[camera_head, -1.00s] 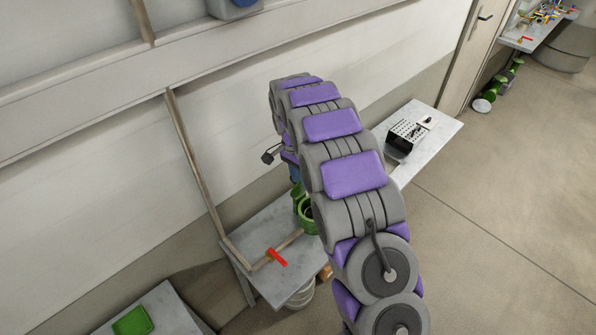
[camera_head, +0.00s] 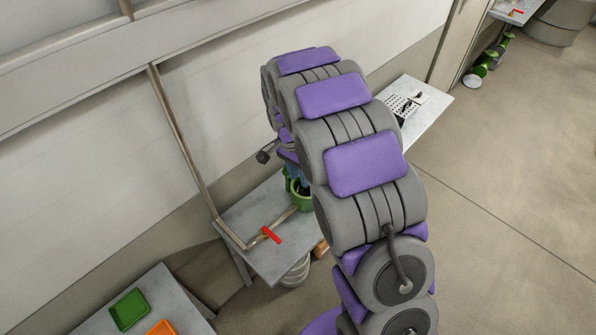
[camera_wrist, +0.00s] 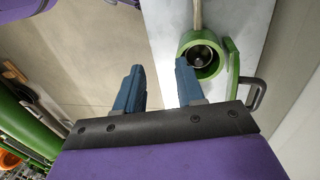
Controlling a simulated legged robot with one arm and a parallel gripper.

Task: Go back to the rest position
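My gripper (camera_wrist: 159,80) shows in the wrist view with its two blue fingers spread apart and nothing between them. One fingertip overlaps the edge of a green round container (camera_wrist: 187,42) in the picture; I cannot tell whether they touch. A dark round hollow with a grey rim shows inside the container. In the head view my grey and purple arm arches over the scene and hides most of the gripper. The green container (camera_head: 302,201) stands on a small grey table (camera_head: 244,222) beside the arm.
A red piece (camera_head: 270,235) lies near a wooden bar on the small table. A green tray (camera_head: 130,310) and an orange tray (camera_head: 161,328) sit on a grey table at lower left. A perforated box (camera_head: 402,107) stands on the table behind my arm. Floor is clear at right.

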